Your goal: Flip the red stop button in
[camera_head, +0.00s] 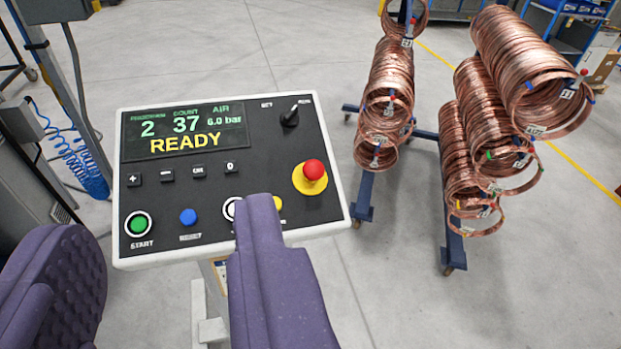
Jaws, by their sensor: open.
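The red stop button (314,170) stands on a round yellow base at the right side of a black control panel (265,160) with a white frame. Its mushroom head looks raised. My gripper (170,235) shows as two purple padded fingers at the bottom of the view. They are wide apart with nothing between them. The right finger overlaps the panel's lower edge and partly hides a white-ringed button (230,208) and a yellow button. The stop button is up and to the right of that finger, fully in view. Whether the finger touches the panel cannot be told.
The panel also has a green start button (138,225), a blue button (188,217), small keys, a selector switch (290,117) and a display (184,130) reading READY. Copper coils (520,75) hang on a blue rack at right. A blue coiled hose (85,165) is at left.

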